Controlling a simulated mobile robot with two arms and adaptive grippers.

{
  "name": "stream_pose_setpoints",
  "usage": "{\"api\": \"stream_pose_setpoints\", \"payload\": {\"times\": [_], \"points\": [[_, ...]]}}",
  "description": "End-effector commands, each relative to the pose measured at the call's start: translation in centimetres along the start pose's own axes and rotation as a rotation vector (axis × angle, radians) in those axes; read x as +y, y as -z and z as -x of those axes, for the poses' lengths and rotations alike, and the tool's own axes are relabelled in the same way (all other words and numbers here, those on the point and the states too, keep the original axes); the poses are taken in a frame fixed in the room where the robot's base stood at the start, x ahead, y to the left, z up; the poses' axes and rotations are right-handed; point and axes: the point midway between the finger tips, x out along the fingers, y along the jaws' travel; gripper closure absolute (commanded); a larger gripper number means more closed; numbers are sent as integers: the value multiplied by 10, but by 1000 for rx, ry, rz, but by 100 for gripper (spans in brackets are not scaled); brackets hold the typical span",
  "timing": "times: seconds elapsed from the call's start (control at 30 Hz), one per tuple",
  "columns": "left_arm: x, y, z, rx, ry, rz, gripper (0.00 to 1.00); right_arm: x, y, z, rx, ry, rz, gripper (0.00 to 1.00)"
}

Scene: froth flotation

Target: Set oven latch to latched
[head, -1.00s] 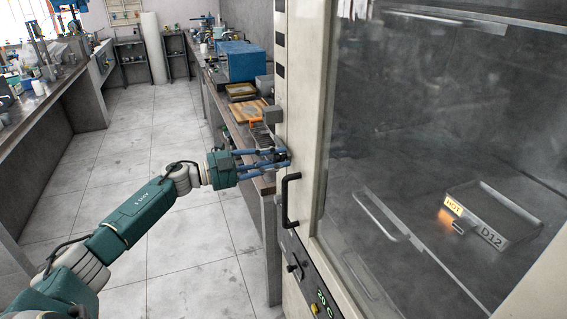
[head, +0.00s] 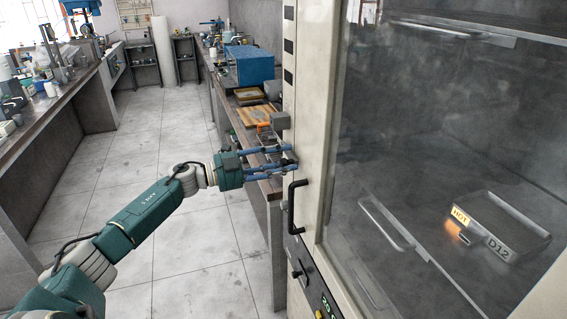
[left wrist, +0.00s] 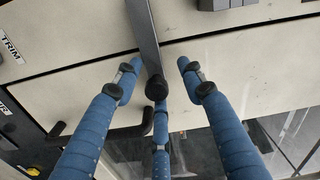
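The oven (head: 312,130) stands at the right with its glass door (head: 420,130) shut. In the left wrist view a flat grey lever with a black round end (left wrist: 156,88), seemingly the oven latch, reaches down between my fingers. In the head view the lever is hard to make out behind my gripper. My left gripper (head: 284,160) is at the oven's front left edge, just above the black door handle (head: 292,207). Its blue fingers (left wrist: 160,85) are spread around the lever's end, with gaps at both sides. Whether the lower finger touches it I cannot tell. My right gripper is out of view.
A tray marked D12 (head: 505,225) with a glowing HOT label sits inside behind the glass. A black knob (head: 298,268) and display are below the handle. A bench (head: 262,190) with a blue box (head: 250,65) runs behind my gripper. The floor (head: 140,150) at left is clear.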

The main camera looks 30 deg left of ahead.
Motion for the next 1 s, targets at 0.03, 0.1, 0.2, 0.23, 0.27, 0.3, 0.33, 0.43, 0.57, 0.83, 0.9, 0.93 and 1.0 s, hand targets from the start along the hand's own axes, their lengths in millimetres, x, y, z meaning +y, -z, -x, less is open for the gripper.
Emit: {"api": "stream_pose_setpoints", "payload": {"times": [0.03,0.1,0.2,0.23,0.27,0.3,0.33,0.43,0.57,0.83,0.9,0.93,1.0], "points": [[0,0,0,0,0,0,60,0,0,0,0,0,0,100],[1,0,1,0,-2,1,60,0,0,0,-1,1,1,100],[3,0,9,0,-5,3,60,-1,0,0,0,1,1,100],[4,0,13,0,-6,3,60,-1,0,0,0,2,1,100],[4,-1,18,-1,-8,3,60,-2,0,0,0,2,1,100],[4,-1,25,-1,-8,3,60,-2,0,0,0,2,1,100],[4,-1,31,-1,-9,2,60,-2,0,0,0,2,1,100],[5,-1,53,-2,-10,3,60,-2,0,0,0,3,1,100],[4,-1,80,-2,-8,4,60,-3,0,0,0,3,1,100],[1,-1,114,-1,-3,1,60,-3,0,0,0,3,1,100],[1,-1,118,0,-2,1,60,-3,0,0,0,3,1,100],[1,-1,118,0,-2,1,60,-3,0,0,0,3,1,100],[0,-1,120,0,0,0,60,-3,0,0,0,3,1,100]]}}
